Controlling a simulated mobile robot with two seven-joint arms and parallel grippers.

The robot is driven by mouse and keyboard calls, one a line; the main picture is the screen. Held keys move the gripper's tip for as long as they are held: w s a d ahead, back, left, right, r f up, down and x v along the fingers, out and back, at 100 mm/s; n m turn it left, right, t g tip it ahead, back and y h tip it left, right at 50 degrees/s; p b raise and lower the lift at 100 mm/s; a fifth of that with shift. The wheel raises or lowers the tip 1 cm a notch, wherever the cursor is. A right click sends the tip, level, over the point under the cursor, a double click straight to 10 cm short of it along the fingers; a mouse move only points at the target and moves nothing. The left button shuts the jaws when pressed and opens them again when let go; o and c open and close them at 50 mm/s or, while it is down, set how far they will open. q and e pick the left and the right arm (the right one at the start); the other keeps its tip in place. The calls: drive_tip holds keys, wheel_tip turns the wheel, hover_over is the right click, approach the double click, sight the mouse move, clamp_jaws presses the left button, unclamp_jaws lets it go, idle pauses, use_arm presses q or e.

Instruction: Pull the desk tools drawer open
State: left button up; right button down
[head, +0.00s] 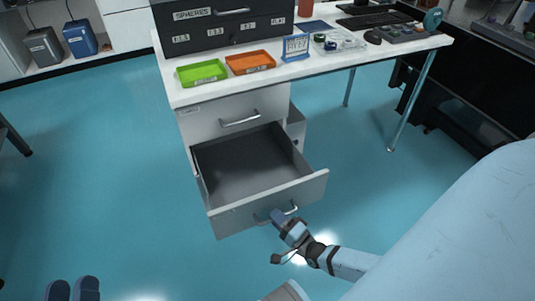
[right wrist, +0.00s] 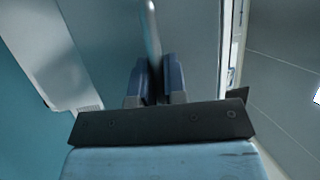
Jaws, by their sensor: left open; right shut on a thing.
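A grey drawer (head: 270,205) under the white desk stands pulled far out, and its inside looks empty. Its bar handle (head: 292,208) is on the front panel. My right gripper (head: 280,216) is shut on this handle, with its arm coming in from the lower right. In the right wrist view the two blue fingers (right wrist: 156,82) close around the handle bar (right wrist: 152,40). My left gripper (head: 73,288) is open and empty at the bottom left, above the floor and away from the drawer. I cannot read a label on the drawer.
A shut upper drawer (head: 238,116) sits above the open one. The blue floor (head: 110,170) to the left is clear.

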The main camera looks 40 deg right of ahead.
use_arm(q)
drive_tip(key=shift+a+f+p, duration=0.3)
drive_tip(key=shift+f+p, duration=0.15)
use_arm(e)
drive_tip(key=shift+s+a, duration=0.25)
drive_tip(key=shift+s, duration=0.9)
drive_tip(key=shift+s+a, duration=0.25)
drive_tip(key=shift+s, duration=0.85)
drive_tip(key=c, duration=1.2)
unclamp_jaws()
